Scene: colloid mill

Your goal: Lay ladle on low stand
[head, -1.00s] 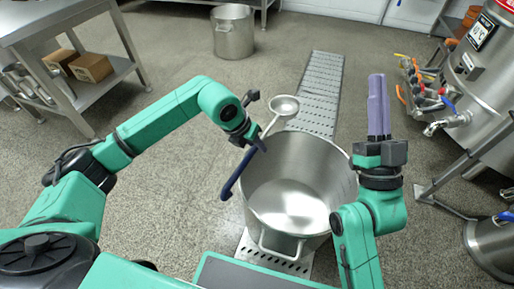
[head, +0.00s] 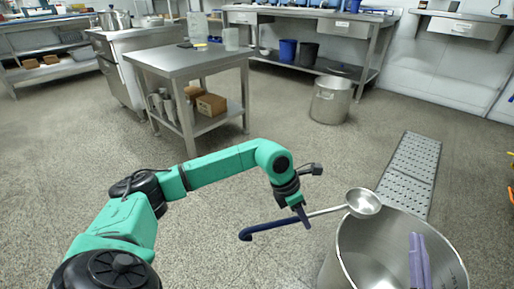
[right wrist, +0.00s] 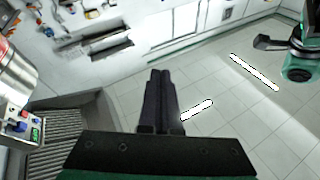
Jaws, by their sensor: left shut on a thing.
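The ladle (head: 363,203) has a steel bowl, a thin steel shaft and a dark blue hooked handle. My left gripper (head: 301,214) is shut on it near where shaft and handle meet, holding it above the floor. The bowl shows at the far left rim of a large steel pot (head: 350,262); I cannot tell whether they touch. A steel stand with a flat top (head: 190,60) and lower shelf, probably the low stand, is at the upper left, well away from the ladle.
Boxes (head: 211,105) and metal vessels (head: 166,104) sit on the stand's lower shelf. A clear container (head: 231,39) is on its top. Another steel pot (head: 330,101) stands on the floor by the back bench (head: 300,17). Floor between is open, with a perforated grate (head: 412,172) at right.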

